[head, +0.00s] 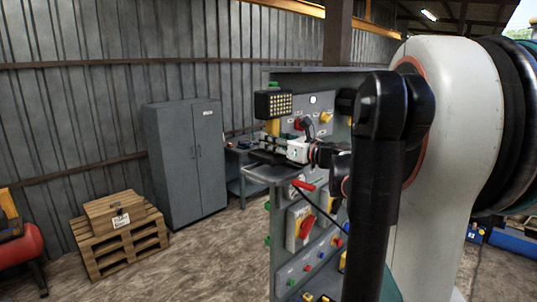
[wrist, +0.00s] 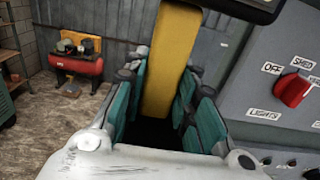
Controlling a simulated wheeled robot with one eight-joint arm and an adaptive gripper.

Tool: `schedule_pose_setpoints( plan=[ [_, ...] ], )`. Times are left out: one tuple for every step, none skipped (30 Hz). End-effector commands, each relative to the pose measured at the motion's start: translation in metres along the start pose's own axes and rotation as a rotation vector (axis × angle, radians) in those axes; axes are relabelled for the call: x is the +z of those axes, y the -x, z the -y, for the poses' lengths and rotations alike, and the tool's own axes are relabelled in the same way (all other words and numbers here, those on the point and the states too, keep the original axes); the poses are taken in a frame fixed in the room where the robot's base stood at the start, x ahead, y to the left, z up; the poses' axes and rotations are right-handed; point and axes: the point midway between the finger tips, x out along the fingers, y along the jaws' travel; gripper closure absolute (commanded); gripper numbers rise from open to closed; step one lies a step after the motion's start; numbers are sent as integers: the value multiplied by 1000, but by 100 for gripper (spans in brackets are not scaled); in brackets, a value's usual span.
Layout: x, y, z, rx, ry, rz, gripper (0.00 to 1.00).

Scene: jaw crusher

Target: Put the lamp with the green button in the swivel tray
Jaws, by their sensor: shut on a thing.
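The lamp has a black head with a grid of light cells (head: 273,104), a green spot on top, and a yellow handle. My gripper (head: 264,150) is shut on the handle and holds the lamp upright. In the wrist view the yellow handle (wrist: 172,60) stands between the teal finger pads, with the edge of the black head above. A grey tray (head: 262,177), which looks like the swivel tray, juts from the panel just below my gripper. Whether the handle's lower end touches it is hidden by the fingers.
The grey control panel (head: 284,276) with knobs and buttons stands close to the right of my gripper. A black and yellow object (head: 346,101) is partly hidden behind my arm. A grey cabinet (head: 187,160) and a wooden crate on pallets (head: 118,215) stand further back left.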

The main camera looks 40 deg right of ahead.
Motion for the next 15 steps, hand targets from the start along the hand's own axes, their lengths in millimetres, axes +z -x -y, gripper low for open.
schedule_pose_setpoints(
  plan=[
    [-3,0,0,0,-1,1,100],
    [-5,0,0,0,-1,1,100],
    [-6,0,0,0,-1,1,100],
    [-8,0,0,0,-1,1,100],
    [-10,0,0,0,-1,1,100],
    [-13,0,0,0,-1,1,100],
    [-17,0,0,0,-1,1,100],
    [-20,0,0,0,-1,1,100],
    [-26,0,0,0,-1,1,100],
    [-30,0,0,0,-1,1,100],
    [-33,0,1,0,-1,1,100],
    [-37,0,0,0,-1,1,100],
    [-40,0,0,0,-1,1,100],
    [-42,0,0,0,-1,1,100],
    [-44,0,0,0,-1,1,100]
  ],
)
